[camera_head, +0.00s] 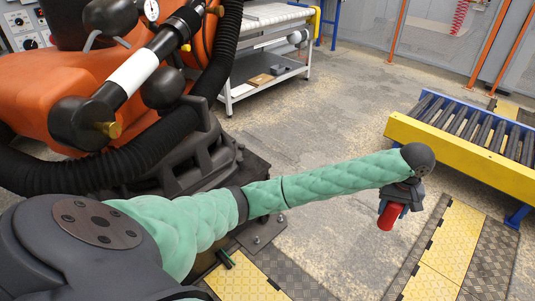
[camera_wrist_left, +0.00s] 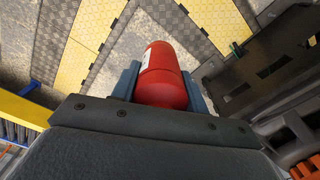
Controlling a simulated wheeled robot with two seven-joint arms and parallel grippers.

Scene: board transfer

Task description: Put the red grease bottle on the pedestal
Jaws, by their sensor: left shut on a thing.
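The red grease bottle (camera_wrist_left: 162,75) is between the two blue-grey fingers of my left gripper (camera_wrist_left: 160,85) in the left wrist view. The fingers press on its sides. The bottle's upper part is hidden by the gripper there. I cannot make out the pedestal for certain in either view. My right gripper is not in view.
A roller conveyor with a yellow side rail (camera_head: 465,157) stands at the right. An orange machine (camera_head: 60,95) with black hoses fills the upper left. A white workbench (camera_head: 265,80) stands behind it. Yellow and dark floor plates (camera_head: 450,240) lie below. The middle floor is clear.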

